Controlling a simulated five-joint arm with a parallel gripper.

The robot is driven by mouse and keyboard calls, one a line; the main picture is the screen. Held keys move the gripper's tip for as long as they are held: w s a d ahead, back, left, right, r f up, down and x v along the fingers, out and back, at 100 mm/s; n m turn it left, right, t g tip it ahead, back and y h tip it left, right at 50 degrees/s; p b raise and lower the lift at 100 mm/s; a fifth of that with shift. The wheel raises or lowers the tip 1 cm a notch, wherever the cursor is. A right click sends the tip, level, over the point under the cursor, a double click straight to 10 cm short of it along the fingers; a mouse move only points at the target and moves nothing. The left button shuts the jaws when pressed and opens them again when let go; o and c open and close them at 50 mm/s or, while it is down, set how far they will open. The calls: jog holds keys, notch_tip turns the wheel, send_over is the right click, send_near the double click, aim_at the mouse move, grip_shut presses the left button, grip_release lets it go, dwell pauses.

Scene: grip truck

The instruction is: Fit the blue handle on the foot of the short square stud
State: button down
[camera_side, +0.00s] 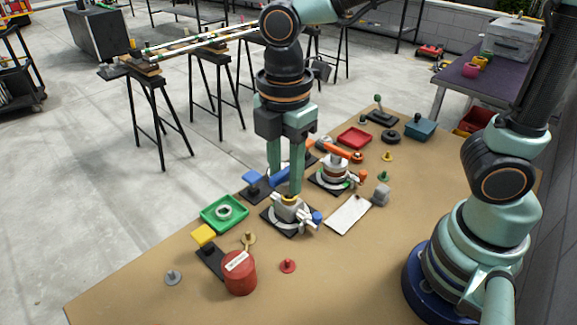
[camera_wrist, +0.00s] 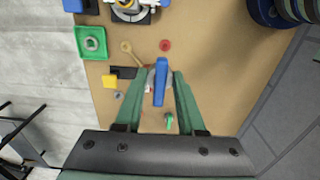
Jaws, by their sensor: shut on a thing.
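In the side view the blue handle (camera_side: 278,178) is partly covered by a finger. I cannot tell which stud is the short square one. The handle appears off the table, apart from any foot.
A green tray (camera_side: 224,212) holding a ring stands at left. A red can (camera_side: 239,272) stands at the front. A round fixture (camera_side: 290,212) is below my gripper, and another fixture (camera_side: 335,175) with an orange handle is behind it. Small coloured studs lie around; the front right tabletop is clear.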

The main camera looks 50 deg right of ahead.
jog(key=shift+m, duration=0.4)
jog(key=w+d+f, duration=0.1)
jog(key=w+d, duration=0.1)
jog(key=d, duration=0.1)
jog(key=w+d+f, duration=0.2)
jog(key=w+d, duration=0.1)
jog(key=w+d+f, duration=0.2)
jog(key=d, duration=0.1)
jog(key=shift+w, duration=0.25)
jog(key=shift+f, duration=2.45)
jog(key=shift+f, duration=1.5)
jog(key=shift+c, duration=0.5)
grip_release()
jog(key=shift+r, duration=3.75)
